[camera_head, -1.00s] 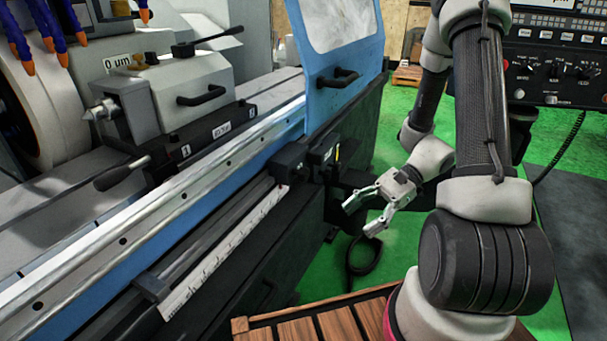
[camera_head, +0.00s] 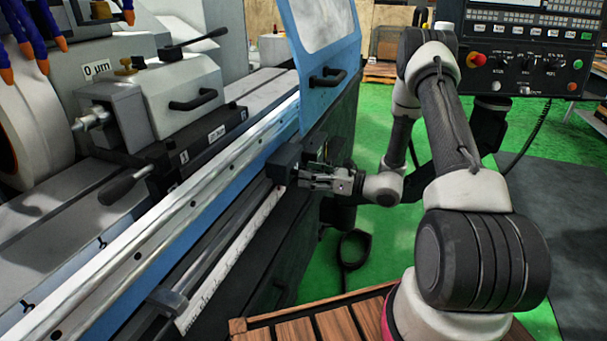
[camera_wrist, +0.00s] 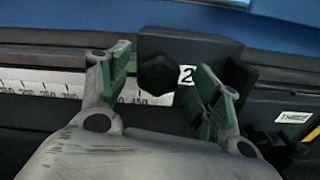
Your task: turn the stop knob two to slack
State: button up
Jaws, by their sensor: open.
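Stop knob two is a black, faceted knob (camera_wrist: 157,75) on a dark block marked with a white "2" label (camera_wrist: 186,75) in the wrist view. My gripper (camera_wrist: 172,82) is open, with one green-padded finger left of the knob and the other to its right, past the label. The knob sits between the fingers, nearer the left one, and I see no contact. In the head view my gripper (camera_head: 305,178) is at the dark stop block (camera_head: 283,160) on the machine's front rail. The knob itself cannot be made out there.
A white scale (camera_wrist: 45,84) runs along the rail behind the left finger; it also shows in the head view (camera_head: 235,255). Another black part with a white label (camera_wrist: 294,117) lies to the right. The blue door (camera_head: 325,60) stands above the block.

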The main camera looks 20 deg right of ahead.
jog(key=shift+x, duration=1.1)
jog(key=c, duration=1)
jog(key=shift+c, duration=0.2)
jog(key=shift+n, duration=0.4)
jog(key=n, duration=0.3)
jog(key=shift+s+n, duration=0.1)
jog(key=shift+n, duration=0.3)
jog(key=n, duration=0.4)
jog(key=shift+a+n, duration=0.1)
jog(key=shift+n, duration=0.2)
jog(key=n, duration=0.4)
jog(key=shift+s+f, duration=0.1)
jog(key=shift+n, duration=2.2)
